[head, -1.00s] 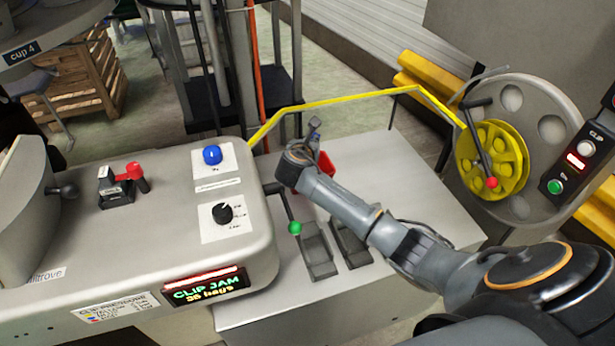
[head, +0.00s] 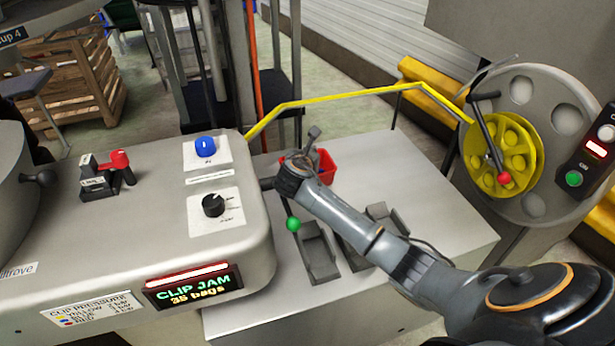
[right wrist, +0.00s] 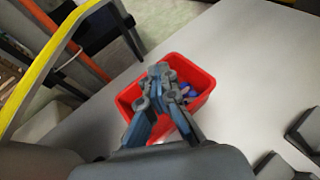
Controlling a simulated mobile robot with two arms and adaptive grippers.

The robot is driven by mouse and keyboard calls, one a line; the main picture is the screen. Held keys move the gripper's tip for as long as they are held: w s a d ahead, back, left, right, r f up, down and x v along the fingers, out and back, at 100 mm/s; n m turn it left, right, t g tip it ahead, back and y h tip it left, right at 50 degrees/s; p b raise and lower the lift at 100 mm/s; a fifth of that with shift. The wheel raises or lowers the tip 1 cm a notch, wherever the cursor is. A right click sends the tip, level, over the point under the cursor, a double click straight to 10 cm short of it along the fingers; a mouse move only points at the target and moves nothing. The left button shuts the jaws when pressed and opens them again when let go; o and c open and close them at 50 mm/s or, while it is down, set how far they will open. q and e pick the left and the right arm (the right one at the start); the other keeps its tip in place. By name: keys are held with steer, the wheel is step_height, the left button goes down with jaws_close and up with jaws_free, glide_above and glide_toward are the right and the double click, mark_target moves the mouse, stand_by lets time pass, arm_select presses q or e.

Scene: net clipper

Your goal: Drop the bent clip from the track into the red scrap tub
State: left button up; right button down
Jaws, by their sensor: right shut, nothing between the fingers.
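The red scrap tub (head: 326,166) stands on the grey table top behind my right wrist, partly hidden by it. In the right wrist view the tub (right wrist: 128,97) is open at the top, and small blue-purple pieces (right wrist: 187,91) lie in it. My right gripper (right wrist: 161,74) is over the tub, its fingers shut with nothing between them. I cannot pick out the bent clip among the pieces in the tub. The yellow track (head: 345,96) runs from the machine head to the yellow reel (head: 502,155). My left gripper is not in view.
The machine cabinet (head: 120,255) has a blue button (head: 205,146), a black knob (head: 213,205) and a display reading CLIP JAM (head: 193,287). A green-knobbed lever (head: 293,224) stands near my right forearm. The table's right part (head: 425,190) is clear.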

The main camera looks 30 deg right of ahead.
steer(key=c, duration=2)
jaws_free()
steer(key=shift+c, duration=0.2)
steer(key=o, duration=0.4)
steer(key=shift+o, duration=0.2)
steer(key=v, duration=1.2)
steer(key=shift+w, duration=0.1)
steer(key=shift+a, duration=0.1)
